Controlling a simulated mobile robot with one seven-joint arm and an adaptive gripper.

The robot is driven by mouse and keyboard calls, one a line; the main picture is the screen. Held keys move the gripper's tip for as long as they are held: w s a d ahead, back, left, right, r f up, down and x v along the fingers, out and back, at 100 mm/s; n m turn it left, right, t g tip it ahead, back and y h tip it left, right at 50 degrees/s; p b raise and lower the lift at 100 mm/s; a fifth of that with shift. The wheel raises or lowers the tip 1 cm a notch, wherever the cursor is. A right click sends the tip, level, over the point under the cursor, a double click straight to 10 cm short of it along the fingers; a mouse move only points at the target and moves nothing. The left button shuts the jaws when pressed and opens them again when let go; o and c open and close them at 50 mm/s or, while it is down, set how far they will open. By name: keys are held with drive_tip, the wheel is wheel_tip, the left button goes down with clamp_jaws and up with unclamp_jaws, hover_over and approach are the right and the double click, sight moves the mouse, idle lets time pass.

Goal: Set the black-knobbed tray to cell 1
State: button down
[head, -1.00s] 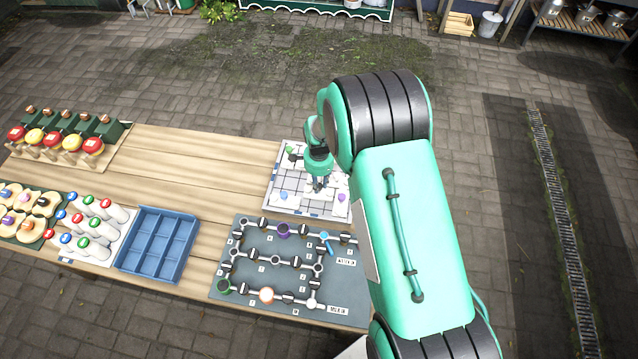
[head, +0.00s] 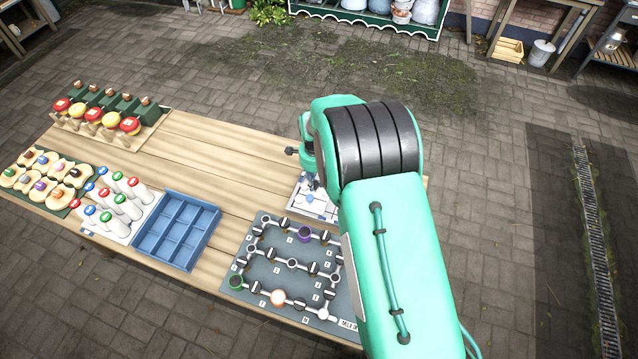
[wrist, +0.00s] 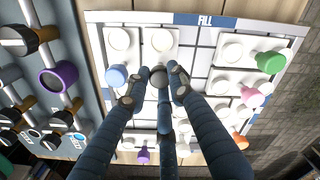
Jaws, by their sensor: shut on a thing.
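My gripper (wrist: 160,82) has its fingers closed around a dark, rounded knob (wrist: 160,72) above the white gridded board. The disc beside it (wrist: 162,38) appears to belong to the black-knobbed tray, but the fingers cover much of it. Just left of the fingers is a blue knob (wrist: 116,77). The board (wrist: 205,35) carries a blue strip marked FILL (wrist: 206,20). In the head view my gripper (head: 315,184) is over the board (head: 300,207), which my arm mostly hides. Whether the tray touches the board is unclear.
Green (wrist: 272,62), pink (wrist: 254,97) and orange (wrist: 240,141) knobs stand on trays at the board's right. A purple knob (wrist: 143,153) is at the bottom. A grey pipe panel (head: 262,270) lies beside the board, with a blue compartment crate (head: 178,232) further left.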

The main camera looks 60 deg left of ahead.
sight(315, 183)
drive_tip(key=c, duration=1.5)
unclamp_jaws()
drive_tip(key=shift+s+a, duration=0.2)
drive_tip(key=shift+r, duration=0.15)
drive_tip(key=shift+w+r, duration=0.1)
drive_tip(key=shift+r, duration=0.15)
wheel_tip(315, 183, up, 11)
drive_tip(key=shift+d+r, duration=0.1)
